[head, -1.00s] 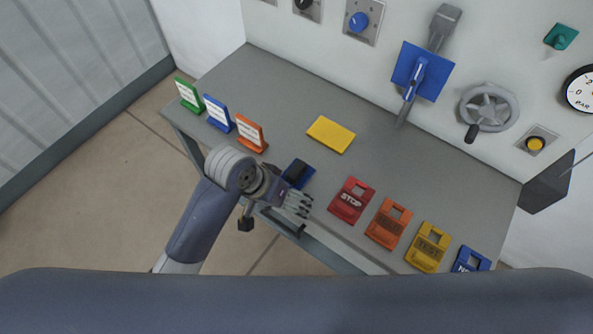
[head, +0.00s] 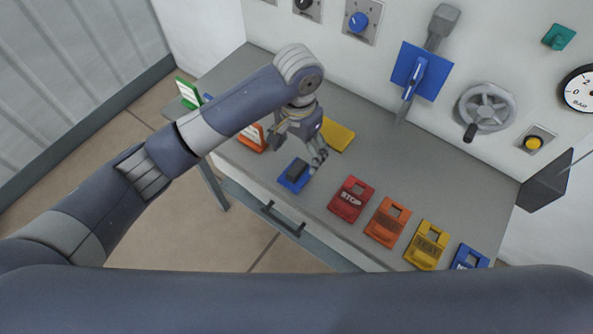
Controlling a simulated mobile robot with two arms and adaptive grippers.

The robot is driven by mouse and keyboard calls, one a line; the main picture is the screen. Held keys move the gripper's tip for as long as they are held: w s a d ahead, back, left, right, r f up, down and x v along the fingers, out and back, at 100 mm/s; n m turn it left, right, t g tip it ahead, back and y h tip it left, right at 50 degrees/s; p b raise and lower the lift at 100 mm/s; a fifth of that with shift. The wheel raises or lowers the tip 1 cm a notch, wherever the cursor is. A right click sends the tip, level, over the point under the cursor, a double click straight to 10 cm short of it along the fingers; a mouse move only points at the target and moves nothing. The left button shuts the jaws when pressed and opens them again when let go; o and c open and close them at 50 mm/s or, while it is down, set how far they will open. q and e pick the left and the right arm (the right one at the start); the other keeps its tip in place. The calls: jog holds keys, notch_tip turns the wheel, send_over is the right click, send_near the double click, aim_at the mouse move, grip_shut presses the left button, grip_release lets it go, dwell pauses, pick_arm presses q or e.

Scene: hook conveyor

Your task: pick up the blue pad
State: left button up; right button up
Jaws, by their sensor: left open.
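The blue pad (head: 286,185) lies on the grey table, left of the red STOP tag, with a dark block-like part on its top. My left gripper (head: 318,164) hangs just beyond and to the right of the pad, fingers pointing down and open. It holds nothing that I can see. I cannot tell its exact height above the table. My right gripper is not in view.
A yellow pad (head: 338,136) lies behind my gripper, partly hidden. Red (head: 351,199), orange (head: 387,222), yellow (head: 427,245) and blue (head: 468,258) tags line the front edge. Small stand-up signs are at the left, partly behind my arm. A wall panel with handles rises behind.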

aim_at(297, 168)
pick_arm(q)
jog(key=shift+s+a+f+p, duration=0.1)
jog(key=shift+f+p, duration=0.25)
jog(key=shift+f, duration=1.65)
jog(key=shift+s+a+f+p, duration=0.1)
jog(key=shift+f+p, duration=0.2)
jog(key=shift+f, duration=1.65)
jog(key=c, duration=1.1)
